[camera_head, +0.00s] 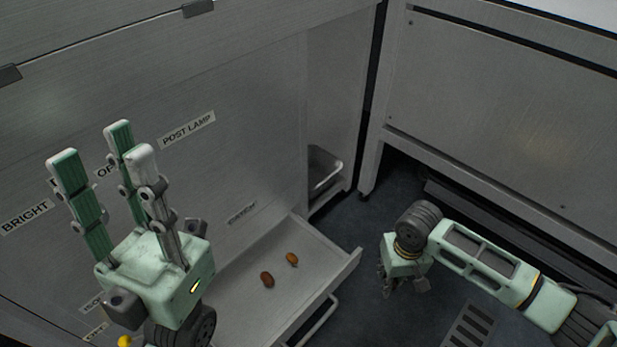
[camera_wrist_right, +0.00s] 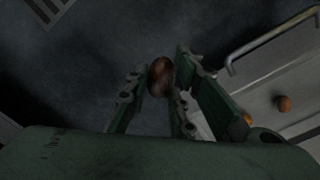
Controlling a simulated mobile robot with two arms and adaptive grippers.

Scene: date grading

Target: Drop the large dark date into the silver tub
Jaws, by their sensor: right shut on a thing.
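My right gripper (camera_wrist_right: 160,66) is shut on a large dark date (camera_wrist_right: 161,78), seen between its fingers in the right wrist view with dark floor behind. In the head view my right gripper (camera_head: 391,281) points down over the floor, right of the pull-out tray; the date is hidden there. A silver tub (camera_head: 325,167) sits in the open recess of the steel cabinet, behind the tray; only part of it shows. My left gripper (camera_head: 105,148) is open and empty, fingers pointing up, in front of the cabinet at left.
The pull-out tray (camera_head: 318,268) holds two brown dates, one darker (camera_head: 267,280) and one lighter (camera_head: 292,259). Its rim and a bar handle (camera_head: 318,322) face my right arm. A second steel cabinet (camera_head: 500,110) stands at right. Bare floor lies between.

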